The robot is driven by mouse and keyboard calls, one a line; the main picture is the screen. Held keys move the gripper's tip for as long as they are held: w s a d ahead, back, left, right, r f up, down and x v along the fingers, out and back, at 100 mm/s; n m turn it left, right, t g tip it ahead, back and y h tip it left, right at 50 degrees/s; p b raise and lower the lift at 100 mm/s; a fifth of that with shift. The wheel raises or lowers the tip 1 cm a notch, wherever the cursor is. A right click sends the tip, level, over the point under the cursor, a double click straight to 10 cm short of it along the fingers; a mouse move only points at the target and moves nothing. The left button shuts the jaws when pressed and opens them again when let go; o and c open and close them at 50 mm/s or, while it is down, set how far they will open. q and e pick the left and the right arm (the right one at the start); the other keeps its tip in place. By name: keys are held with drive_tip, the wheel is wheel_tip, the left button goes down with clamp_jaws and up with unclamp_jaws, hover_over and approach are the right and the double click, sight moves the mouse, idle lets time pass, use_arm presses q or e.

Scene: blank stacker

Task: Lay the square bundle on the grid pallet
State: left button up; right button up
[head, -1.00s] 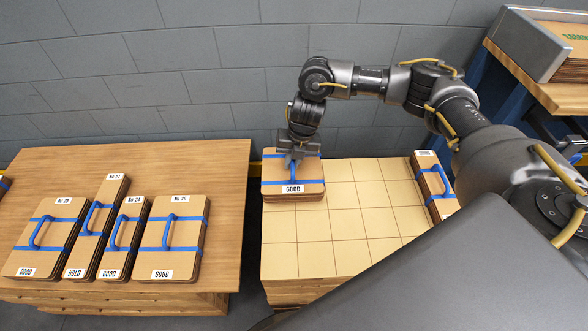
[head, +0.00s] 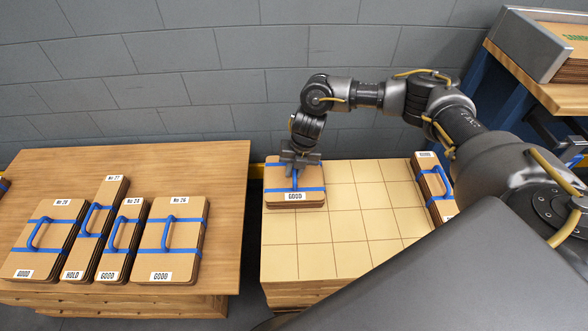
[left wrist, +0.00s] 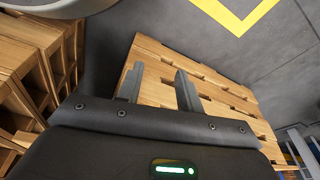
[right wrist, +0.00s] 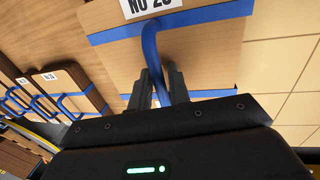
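The square bundle (head: 295,178), a tan stack with blue straps and a GOOD label, is at the far left corner of the grid pallet (head: 345,229). My right gripper (head: 297,168) is above it, its fingers around the blue handle; the right wrist view shows the fingers (right wrist: 160,80) on both sides of the handle, with the bundle (right wrist: 205,62) beyond. I cannot tell whether the bundle touches the pallet top. My left gripper (left wrist: 157,72) is open and empty in the left wrist view; it is outside the head view.
A narrow GOOD bundle (head: 433,184) lies at the pallet's far right. A wooden table (head: 217,172) on the left holds several strapped bundles, one marked HOLD. A grey wall stands close behind. The pallet's middle and front are clear. A workbench (head: 563,97) stands at the back right.

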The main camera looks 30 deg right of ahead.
sight(302, 176)
drive_tip(key=shift+o, duration=1.2)
use_arm(q)
drive_tip(key=shift+w+r, duration=0.1)
drive_tip(key=shift+r, duration=0.1)
use_arm(e)
drive_tip(key=shift+r, duration=0.2)
